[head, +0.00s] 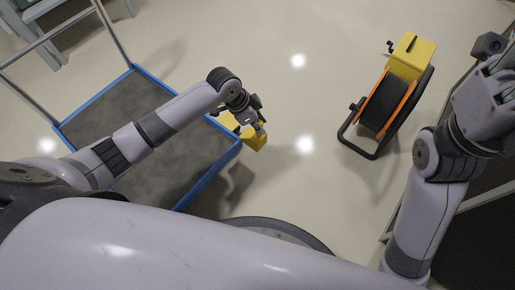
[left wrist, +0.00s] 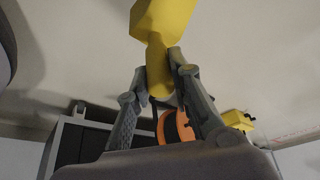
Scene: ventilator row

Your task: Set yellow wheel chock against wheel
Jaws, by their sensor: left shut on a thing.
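My left gripper (head: 250,113) is shut on the yellow wheel chock (head: 254,138) and holds it beside the right edge of a blue-rimmed platform cart (head: 188,198). In the left wrist view the chock (left wrist: 165,20) sticks out beyond the two fingertips, with its narrow part between them (left wrist: 161,72). The cart's wheels are hidden under its deck, and I cannot see the chock touching any wheel. My right gripper (head: 495,70) is at the upper right edge, partly cut off, and its opening is unclear.
A black and orange cable reel (head: 385,103) stands on the floor to the right, with a yellow box (head: 411,55) at its far end. A dark cabinet (head: 490,205) lies along the right edge. The pale floor (head: 300,95) between cart and reel is clear.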

